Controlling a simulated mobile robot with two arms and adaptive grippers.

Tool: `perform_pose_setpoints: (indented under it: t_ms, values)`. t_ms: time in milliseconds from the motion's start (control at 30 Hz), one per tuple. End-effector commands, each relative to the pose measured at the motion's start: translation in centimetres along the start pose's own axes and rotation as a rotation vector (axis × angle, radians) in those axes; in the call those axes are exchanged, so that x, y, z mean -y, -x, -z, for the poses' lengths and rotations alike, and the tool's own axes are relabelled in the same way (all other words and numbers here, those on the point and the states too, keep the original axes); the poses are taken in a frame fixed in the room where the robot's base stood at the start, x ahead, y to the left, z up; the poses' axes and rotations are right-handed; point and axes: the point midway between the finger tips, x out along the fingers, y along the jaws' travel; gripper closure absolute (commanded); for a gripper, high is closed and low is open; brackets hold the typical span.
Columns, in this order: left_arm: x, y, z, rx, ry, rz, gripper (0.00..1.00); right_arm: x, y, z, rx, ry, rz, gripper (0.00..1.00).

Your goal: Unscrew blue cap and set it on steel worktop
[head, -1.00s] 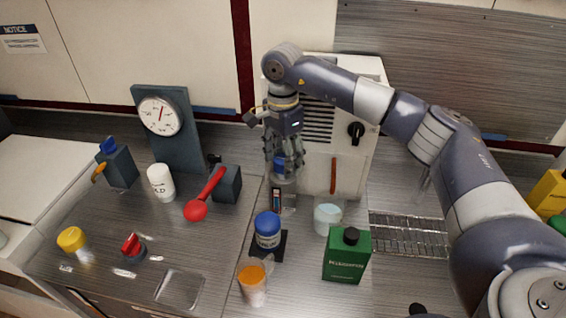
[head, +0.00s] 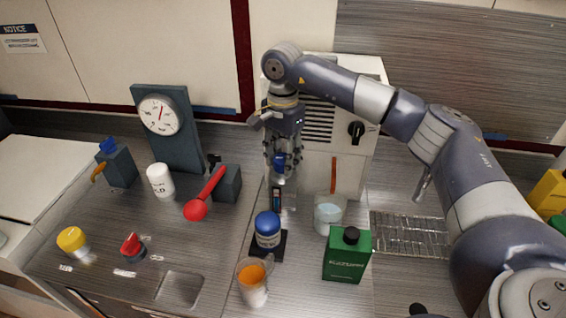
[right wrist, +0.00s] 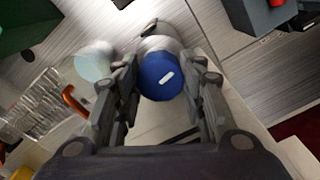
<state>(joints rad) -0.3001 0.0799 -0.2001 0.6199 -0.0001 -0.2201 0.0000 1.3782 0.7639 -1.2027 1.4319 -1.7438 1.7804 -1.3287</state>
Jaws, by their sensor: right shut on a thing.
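In the right wrist view the blue cap (right wrist: 161,77), with a white mark on top, sits between the two finger sets of my right gripper (right wrist: 162,84). The bottle (right wrist: 158,42) shows partly behind it. My right gripper is shut on the cap. I cannot tell whether the cap is free of the bottle's neck. The steel worktop (head: 215,255) has bare room at the left. My left gripper is not in view.
A blue-lidded jar (head: 268,238) on a dark pad, an orange-filled beaker (head: 253,285), a clear beaker (head: 328,212) and a green container (head: 347,256) stand close in front. A wire rack (head: 410,233) lies right.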

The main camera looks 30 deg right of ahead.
Motion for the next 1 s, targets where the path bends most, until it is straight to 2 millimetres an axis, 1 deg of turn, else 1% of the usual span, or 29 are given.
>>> perform_pose_setpoints:
  t_ms: [233,1000]
  values:
    - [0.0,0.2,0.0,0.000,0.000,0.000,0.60,0.0,0.3,0.0,0.000,-0.002,0.000,0.84]
    - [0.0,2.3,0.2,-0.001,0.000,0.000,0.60,0.0,3.4,0.0,0.000,-0.003,0.000,0.84]
